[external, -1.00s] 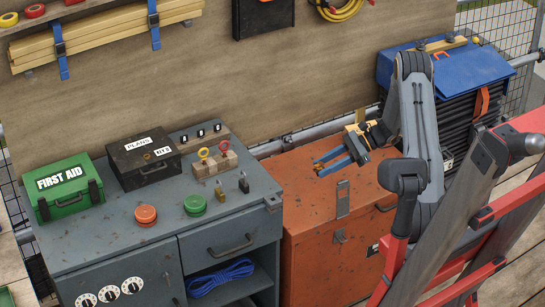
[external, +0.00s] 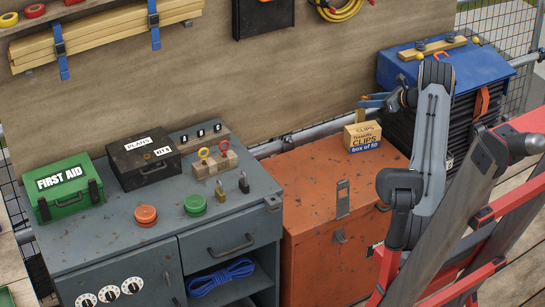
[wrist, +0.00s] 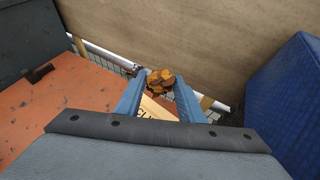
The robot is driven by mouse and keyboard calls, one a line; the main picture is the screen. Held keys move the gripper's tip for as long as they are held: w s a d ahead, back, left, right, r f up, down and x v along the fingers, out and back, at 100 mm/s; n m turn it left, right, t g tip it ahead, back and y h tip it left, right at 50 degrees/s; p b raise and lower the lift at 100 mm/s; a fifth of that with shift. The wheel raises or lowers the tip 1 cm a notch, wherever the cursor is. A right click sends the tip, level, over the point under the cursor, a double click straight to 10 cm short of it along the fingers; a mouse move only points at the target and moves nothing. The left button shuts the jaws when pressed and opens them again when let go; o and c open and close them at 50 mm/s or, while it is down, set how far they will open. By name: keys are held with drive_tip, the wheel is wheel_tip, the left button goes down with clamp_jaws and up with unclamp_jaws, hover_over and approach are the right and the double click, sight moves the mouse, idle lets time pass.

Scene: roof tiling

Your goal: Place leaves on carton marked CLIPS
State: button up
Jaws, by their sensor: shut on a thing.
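The carton marked CLIPS (external: 365,138), tan with a blue band, stands upright on the orange cabinet near its back edge. Part of its top shows between my fingers in the wrist view (wrist: 157,108). My gripper (external: 366,100) is above the carton, apart from it. Its blue fingers (wrist: 158,90) are shut on a small clump of brown leaves (wrist: 160,80). The leaves show at the fingertips in the wrist view; in the external view they are too small to make out well.
The orange cabinet (external: 312,215) has a clear top in front of the carton. A blue toolbox (external: 480,68) stands to the right, a wooden board (external: 278,90) behind. The grey bench (external: 115,235) at left holds a green first aid box (external: 65,190) and a black box (external: 145,163).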

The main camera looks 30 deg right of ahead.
sight(359, 131)
wheel_tip(359, 131, down, 9)
drive_tip(key=shift+r, duration=0.15)
idle(0.4)
drive_tip(key=o, duration=1)
drive_tip(key=shift+f, duration=0.2)
drive_tip(key=shift+r, duration=0.1)
